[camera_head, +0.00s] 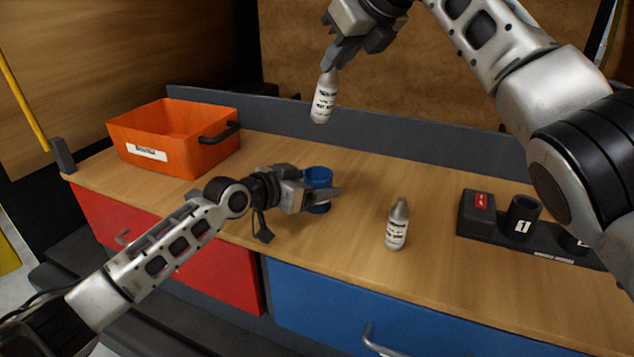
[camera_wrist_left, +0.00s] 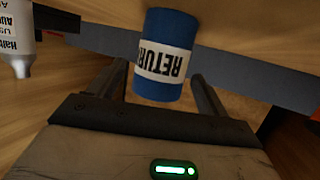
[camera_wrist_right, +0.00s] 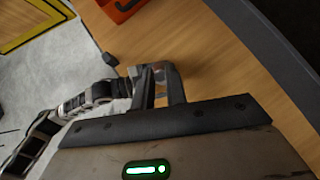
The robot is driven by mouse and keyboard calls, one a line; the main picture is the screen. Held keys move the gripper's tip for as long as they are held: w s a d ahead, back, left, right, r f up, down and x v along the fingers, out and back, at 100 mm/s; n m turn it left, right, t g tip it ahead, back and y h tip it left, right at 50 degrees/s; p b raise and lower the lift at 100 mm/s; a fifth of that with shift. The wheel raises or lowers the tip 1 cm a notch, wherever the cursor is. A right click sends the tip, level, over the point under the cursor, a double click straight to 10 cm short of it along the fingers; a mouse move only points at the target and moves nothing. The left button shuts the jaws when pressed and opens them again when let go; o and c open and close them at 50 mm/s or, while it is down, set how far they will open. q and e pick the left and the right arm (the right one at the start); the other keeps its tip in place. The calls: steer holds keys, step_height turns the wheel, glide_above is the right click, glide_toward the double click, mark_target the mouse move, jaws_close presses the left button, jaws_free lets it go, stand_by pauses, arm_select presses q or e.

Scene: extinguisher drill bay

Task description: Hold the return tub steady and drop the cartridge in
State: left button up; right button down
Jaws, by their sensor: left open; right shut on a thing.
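The blue return tub (camera_head: 318,178) stands on the wooden bench, and its white RETURN label (camera_wrist_left: 163,63) shows in the left wrist view. My left gripper (camera_head: 322,192) is open at the tub, with one finger on each side; I cannot tell whether they touch it. A white cartridge (camera_head: 324,97) with dark print hangs nearly upright from my right gripper (camera_head: 331,66), which is shut on its top end. The cartridge is above the bench, apart from the tub. In the right wrist view the fingers (camera_wrist_right: 160,92) show, but the cartridge is not clearly visible.
A second grey-topped bottle (camera_head: 397,225) stands right of the tub; part of it shows in the left wrist view (camera_wrist_left: 17,40). A black numbered holder (camera_head: 522,218) sits at the right. An orange bin (camera_head: 185,150) stands at the back left. A low grey wall (camera_head: 400,140) runs behind the bench.

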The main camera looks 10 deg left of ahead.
arm_select(q)
steer(key=shift+x, duration=1)
arm_select(e)
steer(key=shift+r, duration=0.1)
arm_select(q)
steer(key=c, duration=1.1)
steer(key=shift+c, duration=0.2)
arm_select(e)
step_height(320, 180, down, 12)
steer(key=shift+f, duration=0.25)
steer(key=c, duration=1.3)
jaws_free()
steer(key=shift+c, duration=0.2)
steer(key=v, duration=1.2)
